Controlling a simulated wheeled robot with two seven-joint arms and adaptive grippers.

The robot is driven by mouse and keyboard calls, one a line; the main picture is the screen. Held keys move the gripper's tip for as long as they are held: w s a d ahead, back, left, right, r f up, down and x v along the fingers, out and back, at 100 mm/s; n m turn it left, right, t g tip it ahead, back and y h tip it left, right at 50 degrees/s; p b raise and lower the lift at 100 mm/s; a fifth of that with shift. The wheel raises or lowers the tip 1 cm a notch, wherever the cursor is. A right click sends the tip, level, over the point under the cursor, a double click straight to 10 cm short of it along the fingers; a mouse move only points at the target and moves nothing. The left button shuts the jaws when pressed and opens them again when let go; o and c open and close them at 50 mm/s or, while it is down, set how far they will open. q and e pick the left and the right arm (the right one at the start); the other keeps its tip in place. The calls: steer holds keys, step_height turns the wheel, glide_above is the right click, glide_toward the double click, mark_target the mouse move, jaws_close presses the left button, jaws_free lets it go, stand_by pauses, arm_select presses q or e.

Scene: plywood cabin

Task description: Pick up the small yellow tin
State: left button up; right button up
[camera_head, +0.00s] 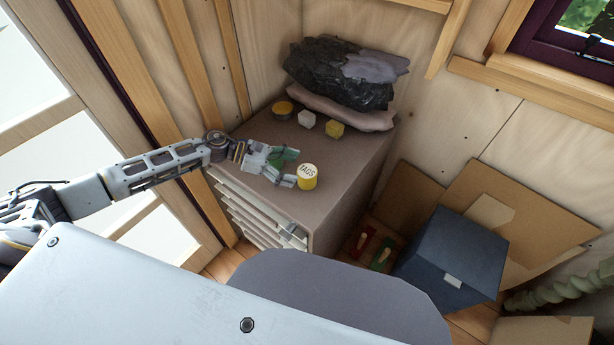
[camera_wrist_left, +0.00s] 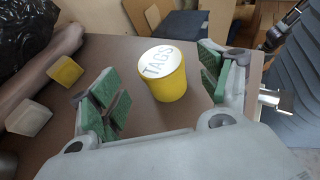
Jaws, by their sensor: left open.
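The small yellow tin (camera_head: 307,178) has a white lid marked "TAGS" and stands upright near the front edge of the brown cabinet top (camera_head: 345,165). In the left wrist view the tin (camera_wrist_left: 170,86) is between the two green-padded fingers of my left gripper (camera_wrist_left: 160,92), with a gap on each side. My left gripper (camera_head: 289,167) is open and empty, reaching in from the left at the tin. My right gripper is not in view.
Behind the tin are a yellow block (camera_head: 334,129), a white block (camera_head: 306,119) and a dark round tin with a yellowish top (camera_head: 283,109). A black plastic bundle (camera_head: 338,75) lies at the back. A dark blue box (camera_head: 450,262) stands on the floor to the right.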

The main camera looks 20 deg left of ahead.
mark_target(304, 171)
arm_select(q)
steer(key=shift+x, duration=1.25)
steer(key=shift+w+d+f, duration=0.1)
steer(key=shift+d, duration=0.1)
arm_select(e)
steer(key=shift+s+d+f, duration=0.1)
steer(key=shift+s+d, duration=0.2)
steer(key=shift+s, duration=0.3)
arm_select(q)
steer(key=shift+d, duration=0.1)
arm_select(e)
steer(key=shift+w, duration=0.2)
arm_select(q)
steer(key=shift+d+f, duration=0.15)
steer(key=shift+d, duration=0.05)
steer(key=shift+w+d+f, duration=0.2)
steer(key=shift+w+d, duration=0.05)
steer(key=shift+d, duration=0.4)
steer(key=shift+p+x, duration=0.4)
steer(key=shift+x, duration=1.1)
steer(key=shift+d+f, duration=0.15)
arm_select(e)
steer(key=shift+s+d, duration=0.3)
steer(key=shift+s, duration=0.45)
